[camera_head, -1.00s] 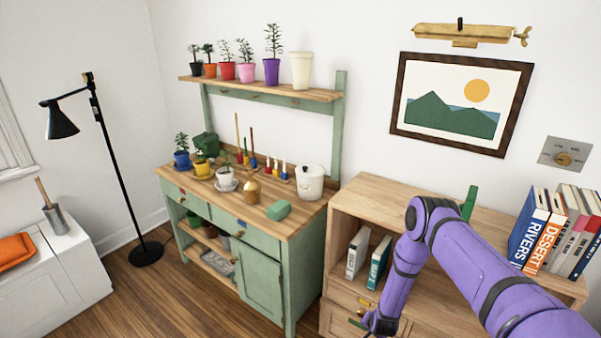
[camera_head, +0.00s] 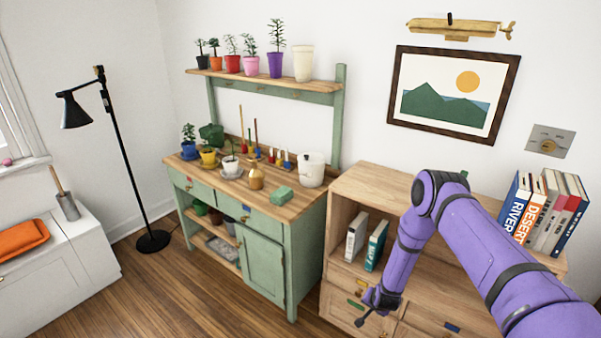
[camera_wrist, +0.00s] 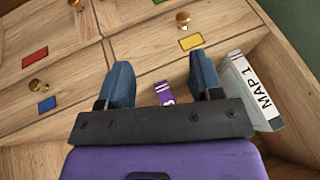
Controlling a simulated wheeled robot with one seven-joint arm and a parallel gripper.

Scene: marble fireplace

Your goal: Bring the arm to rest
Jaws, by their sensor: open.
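My gripper (camera_wrist: 160,85) is open and empty in the wrist view, its two blue-grey fingers spread apart. Behind it are the wooden drawer fronts of the bookcase (camera_wrist: 130,50), with brass knobs and coloured labels. In the head view my gripper (camera_head: 372,305) hangs low in front of the bookcase (camera_head: 375,182), at the end of my purple arm, which is bent at the elbow. From the head view its fingers are hard to make out.
A white book marked MAP 1 (camera_wrist: 252,92) stands close to the right finger. Several books (camera_head: 545,215) stand on the bookcase top. A green potting bench (camera_head: 262,265) with plants stands to the left. A black lamp (camera_head: 125,165) is farther left. The wooden floor (camera_head: 190,295) in front is clear.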

